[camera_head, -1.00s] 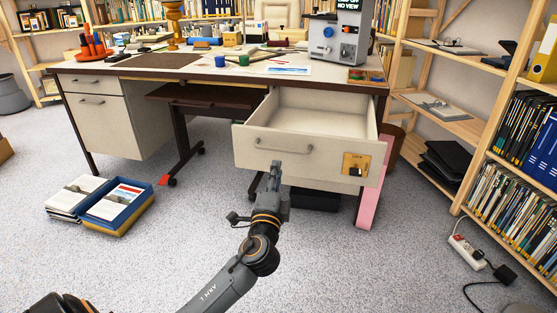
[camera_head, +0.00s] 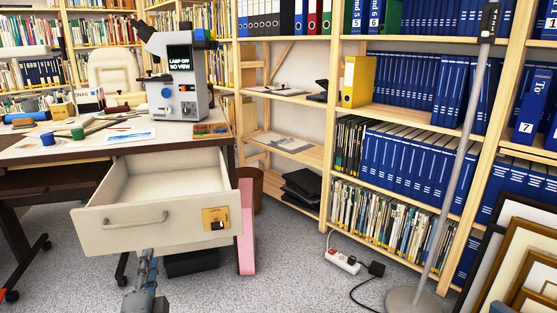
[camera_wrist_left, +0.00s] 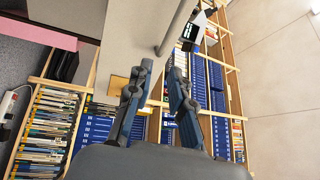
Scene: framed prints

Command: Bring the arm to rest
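My left gripper (camera_head: 147,268) is at the bottom of the head view, just below and in front of the pulled-out desk drawer (camera_head: 150,232). In the left wrist view its two fingers (camera_wrist_left: 158,88) stand apart with nothing held between them. The drawer's bar handle (camera_head: 142,212) lies just beyond the fingertips; it shows in the left wrist view (camera_wrist_left: 177,25) apart from the fingers. The drawer looks empty inside, though its near floor is hidden by the front panel. My right gripper is out of view.
The desk (camera_head: 60,152) carries a microscope (camera_head: 180,85) and small tools. To the right are a wooden shelf of blue binders (camera_head: 400,150), a grey pole on a round base (camera_head: 412,300), leaning frames (camera_head: 520,250) and a power strip (camera_head: 343,260). Open carpet lies right of the drawer.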

